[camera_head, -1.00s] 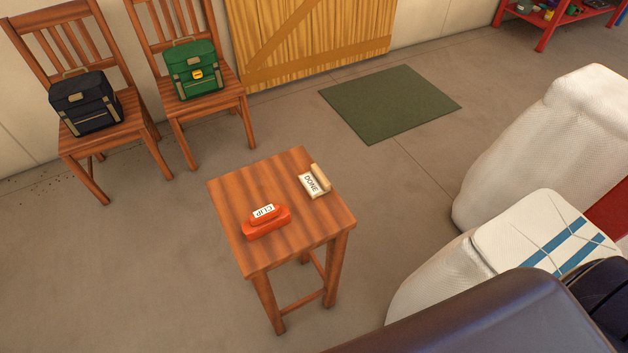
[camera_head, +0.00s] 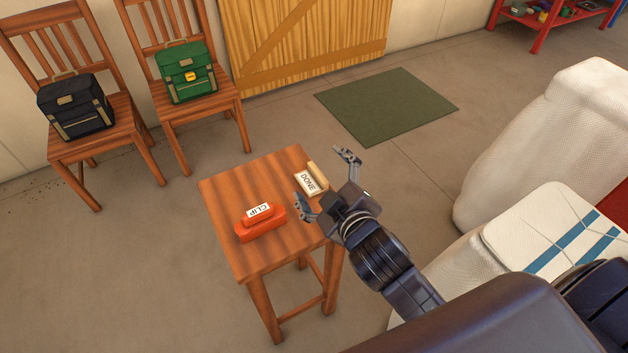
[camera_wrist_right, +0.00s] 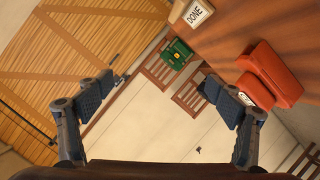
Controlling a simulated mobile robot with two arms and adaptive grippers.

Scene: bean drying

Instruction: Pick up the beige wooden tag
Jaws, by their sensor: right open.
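The beige wooden tag (camera_head: 309,182), marked DONE, lies near the right edge of a small wooden table (camera_head: 240,190). It also shows at the top of the right wrist view (camera_wrist_right: 193,14). My right gripper (camera_head: 326,178) is open and empty, with its fingers spread at the table's right side, close to the tag. In the head view one finger is beyond the tag and one is on its near side; I cannot tell whether either touches it. My left gripper is not in view.
An orange clip (camera_head: 261,223) with a CLIP label lies on the same table, left of the tag. Two chairs behind hold a dark backpack (camera_head: 76,106) and a green backpack (camera_head: 187,72). White sacks (camera_head: 550,145) stand at the right. A green mat (camera_head: 386,106) lies on open floor.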

